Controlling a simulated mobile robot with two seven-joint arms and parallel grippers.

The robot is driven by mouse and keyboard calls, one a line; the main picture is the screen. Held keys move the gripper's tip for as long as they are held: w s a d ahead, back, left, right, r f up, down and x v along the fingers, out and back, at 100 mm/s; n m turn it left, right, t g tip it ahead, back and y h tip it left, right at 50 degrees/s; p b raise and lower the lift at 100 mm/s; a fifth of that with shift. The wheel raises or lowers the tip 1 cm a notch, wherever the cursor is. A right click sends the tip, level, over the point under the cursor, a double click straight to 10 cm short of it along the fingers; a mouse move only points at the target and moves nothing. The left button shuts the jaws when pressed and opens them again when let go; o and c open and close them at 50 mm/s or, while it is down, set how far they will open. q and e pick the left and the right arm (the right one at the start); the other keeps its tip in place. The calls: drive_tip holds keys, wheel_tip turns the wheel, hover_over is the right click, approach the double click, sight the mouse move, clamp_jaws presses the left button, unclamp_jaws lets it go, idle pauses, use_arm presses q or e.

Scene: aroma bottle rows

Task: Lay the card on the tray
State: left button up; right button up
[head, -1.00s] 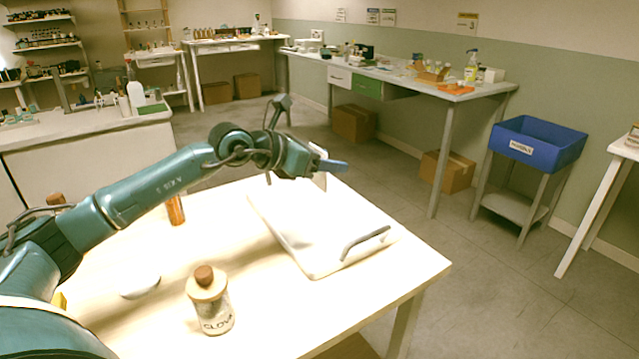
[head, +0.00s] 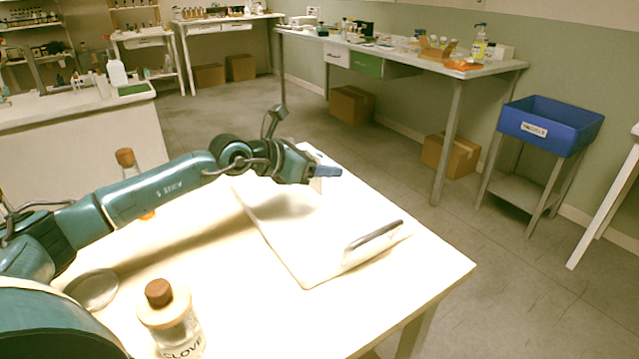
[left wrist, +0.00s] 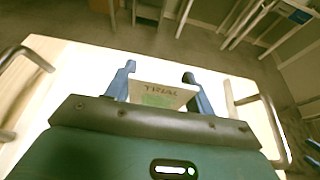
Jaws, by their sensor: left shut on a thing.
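The card (left wrist: 160,95) is a pale rectangle with "TRIAL" and a green patch on it. My left gripper (left wrist: 158,73) is shut on it, one blue finger at each side. In the head view the left gripper (head: 327,171) is over the far part of the white tray (head: 310,245), and only a small pale piece of the card shows below the fingers. I cannot tell whether the card touches the tray. The tray lies on the pale table and has metal handles (head: 374,235).
A cork-topped bottle labelled "CLOVE" (head: 172,322) stands at the table's near edge, with a round dish (head: 93,289) to its left. Another cork-topped bottle (head: 127,160) is partly behind my left arm. Bare table (head: 250,315) lies between the clove bottle and tray.

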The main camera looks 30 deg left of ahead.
sight(313, 183)
use_arm(q)
wheel_tip(313, 183, down, 5)
drive_tip(key=shift+r, duration=0.2)
drive_tip(key=shift+f+b, duration=0.15)
drive_tip(key=shift+b, duration=0.2)
drive_tip(key=o, duration=0.9)
